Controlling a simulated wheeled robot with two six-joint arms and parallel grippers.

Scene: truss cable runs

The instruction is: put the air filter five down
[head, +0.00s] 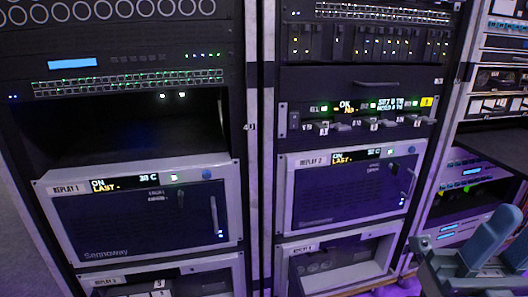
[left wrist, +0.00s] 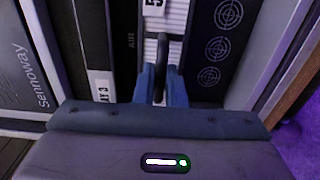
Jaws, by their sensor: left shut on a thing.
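Air filter five (left wrist: 176,20) is a white pleated panel with a label reading 5 in the left wrist view. It has a dark upright handle. My left gripper (left wrist: 161,88) is shut on that handle with its two blue fingers. The filter lies beside the dark front of the unit labelled Replay 3 (left wrist: 102,86). I cannot tell whether it is seated or free, as its lower part is hidden behind my gripper. The left gripper is outside the head view. My right gripper (head: 507,232) is at the lower right of the head view, its fingers apart and empty.
The head view shows Replay 3 (head: 180,268) at the lower left, cut off below. Replay 1 (head: 140,218) is above it, Replay 2 (head: 345,190) and Replay 4 (head: 340,262) to the right. Round target marks (left wrist: 220,47) stand beside the filter. Purple floor (left wrist: 295,145) is at the right.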

